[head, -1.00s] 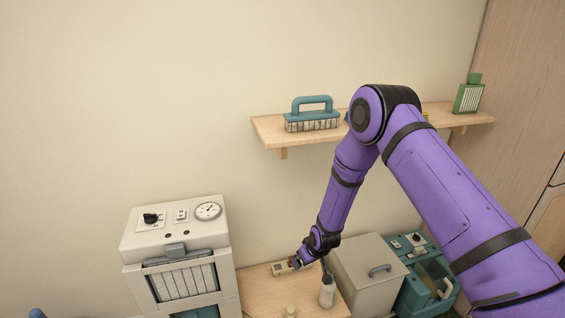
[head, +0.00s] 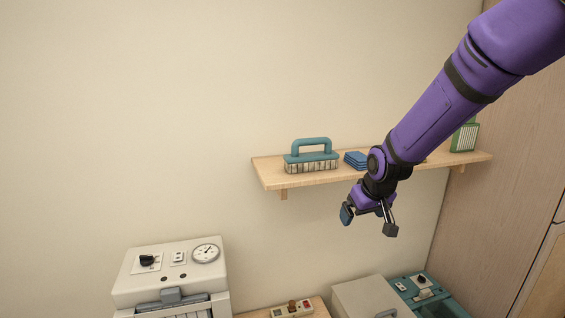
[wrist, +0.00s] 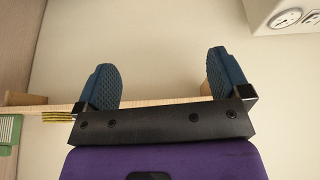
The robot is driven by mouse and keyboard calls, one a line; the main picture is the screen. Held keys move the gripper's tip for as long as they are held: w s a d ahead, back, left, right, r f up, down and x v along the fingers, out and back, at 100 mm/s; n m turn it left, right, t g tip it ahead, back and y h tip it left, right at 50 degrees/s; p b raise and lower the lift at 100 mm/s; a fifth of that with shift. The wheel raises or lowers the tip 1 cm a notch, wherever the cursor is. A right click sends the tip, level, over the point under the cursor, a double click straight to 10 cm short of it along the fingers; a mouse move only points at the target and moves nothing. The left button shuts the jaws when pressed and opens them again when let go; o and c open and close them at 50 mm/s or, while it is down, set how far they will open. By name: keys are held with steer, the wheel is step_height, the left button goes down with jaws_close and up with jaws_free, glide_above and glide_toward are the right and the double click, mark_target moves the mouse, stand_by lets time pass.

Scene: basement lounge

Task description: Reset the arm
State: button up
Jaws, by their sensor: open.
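My purple arm reaches in from the upper right of the head view. My gripper (head: 368,222) hangs just in front of and below the wall shelf's front edge, its fingers apart with nothing between them. In the wrist view my gripper (wrist: 160,84) shows two blue textured finger pads spread wide, with bare wall and a strip of the shelf behind them.
The wooden shelf (head: 270,176) carries a teal-handled brush (head: 312,158), blue folded cloths (head: 356,159) and a green-framed item (head: 465,138). Below are a white machine with a gauge (head: 172,270), a table with a small device (head: 292,310), a grey lidded box (head: 372,296) and a teal case (head: 425,292).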

steer(key=s+d+r+m, duration=0.1)
steer(key=s+d+r, duration=0.2)
steer(key=s, duration=0.7)
steer(key=s+d+r+m, duration=0.1)
steer(key=s+d+r, duration=0.2)
steer(key=s+r, duration=0.5)
steer(key=s+d+r+m+h, duration=0.1)
steer(key=s+d+r, duration=0.3)
steer(key=s, duration=0.9)
step_height(320, 180, up, 2)
steer(key=shift+s+r+m+t, duration=0.1)
steer(key=shift+s+m+t, duration=0.2)
steer(key=shift+t, duration=0.1)
